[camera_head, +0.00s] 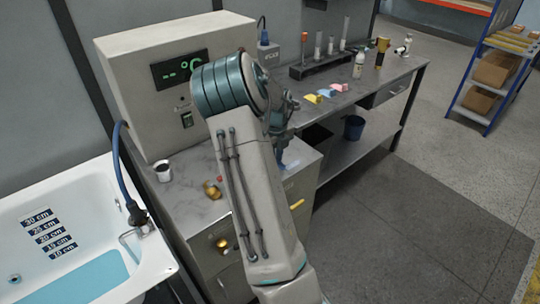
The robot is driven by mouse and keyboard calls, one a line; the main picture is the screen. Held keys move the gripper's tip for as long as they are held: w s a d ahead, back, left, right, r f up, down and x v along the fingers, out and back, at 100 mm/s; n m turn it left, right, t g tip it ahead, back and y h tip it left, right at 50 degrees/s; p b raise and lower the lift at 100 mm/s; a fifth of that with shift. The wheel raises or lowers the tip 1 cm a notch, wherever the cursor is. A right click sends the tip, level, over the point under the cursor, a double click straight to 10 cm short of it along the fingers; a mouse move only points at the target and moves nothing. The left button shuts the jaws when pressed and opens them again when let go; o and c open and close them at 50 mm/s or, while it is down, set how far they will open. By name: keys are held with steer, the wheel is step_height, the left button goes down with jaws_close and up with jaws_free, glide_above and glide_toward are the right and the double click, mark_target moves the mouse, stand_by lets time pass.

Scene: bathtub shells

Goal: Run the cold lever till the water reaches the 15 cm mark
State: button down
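The white bathtub (100,178) is at the lower left, cut off by the picture edge. Dark depth labels (50,233) on its inner wall read 30 cm down to 10 cm. Pale blue water (92,282) lies in the bottom, its surface seen below the lowest label. A metal spout (131,236) with a dark fitting sits on the tub's right rim; I cannot see whether water runs from it. My gripper (284,152) is over the right part of the cabinet top, mostly hidden behind my arm. I cannot make out a cold lever for certain, nor any contact with one.
A beige control box (128,90) with a green display stands behind the cabinet top. A white cup (163,171) and a brass piece (211,189) are on that top. A bench (350,95) with bottles and coloured blocks extends right. Open floor (400,235) is at the lower right.

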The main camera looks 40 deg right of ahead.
steer(key=c, duration=1.3)
jaws_free()
step_height(320, 180, up, 14)
steer(key=shift+f+b, duration=0.1)
steer(key=shift+b, duration=0.6)
